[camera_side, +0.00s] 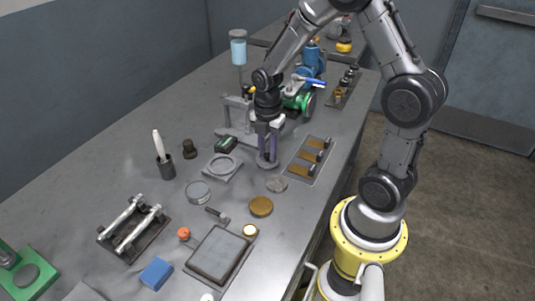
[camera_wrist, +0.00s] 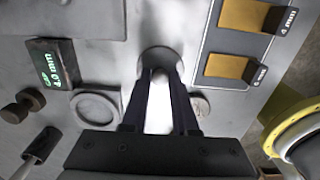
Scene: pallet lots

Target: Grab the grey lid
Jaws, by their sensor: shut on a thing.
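The grey lid (camera_side: 268,164) is a round disc low under my gripper in the side view. The fingers hide part of the lid. I cannot tell whether the lid touches the bench or is just above it.
A grey plate with a ring (camera_side: 222,167) and a green-lit gap display (camera_side: 226,144) lie left of my gripper. A tray with brass pieces (camera_side: 309,159) is right. A flat grey disc (camera_side: 277,184) lies close in front. A stand (camera_side: 237,108) is behind.

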